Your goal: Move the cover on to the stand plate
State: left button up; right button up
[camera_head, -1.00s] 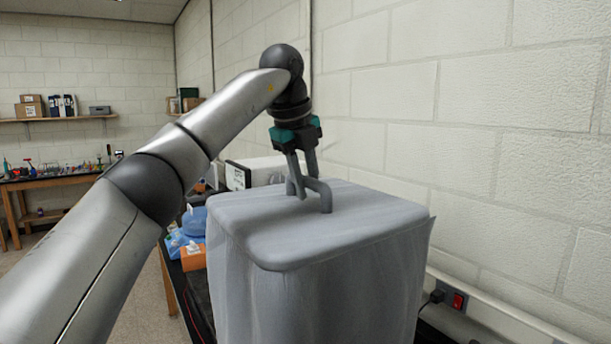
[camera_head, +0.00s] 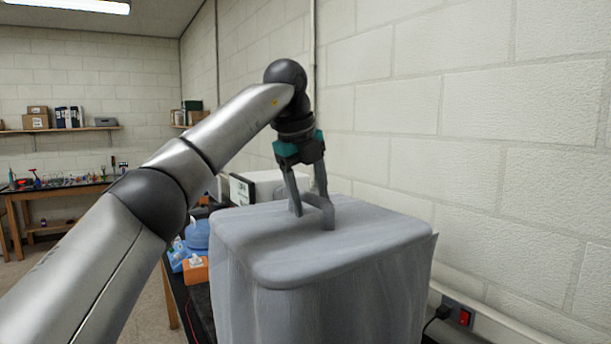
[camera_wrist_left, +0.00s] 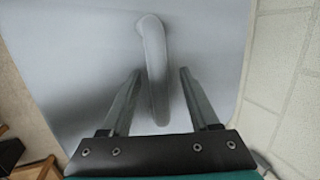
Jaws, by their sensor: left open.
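The cover (camera_head: 330,252) is a large grey box-like hood with a rounded top and a bar handle (camera_head: 327,211) on that top. It also shows from above in the left wrist view (camera_wrist_left: 75,60). My left gripper (camera_head: 308,205) is at the handle with its fingers apart. In the left wrist view the handle (camera_wrist_left: 154,70) runs between the two open fingertips (camera_wrist_left: 160,72), with a gap on each side. The cover stands upright on the dark bench. I cannot make out the stand plate in these frames. My right gripper is not in view.
A white box-shaped device (camera_head: 258,186) stands behind the cover. A blue item (camera_head: 196,236) and an orange box (camera_head: 195,270) lie left of it on the bench. A block wall (camera_head: 480,120) rises close on the right, with a red-switched socket (camera_head: 464,317) low down.

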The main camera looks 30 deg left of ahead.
pick_arm(q)
jog(key=v, duration=1.5)
jog(key=shift+p, duration=0.3)
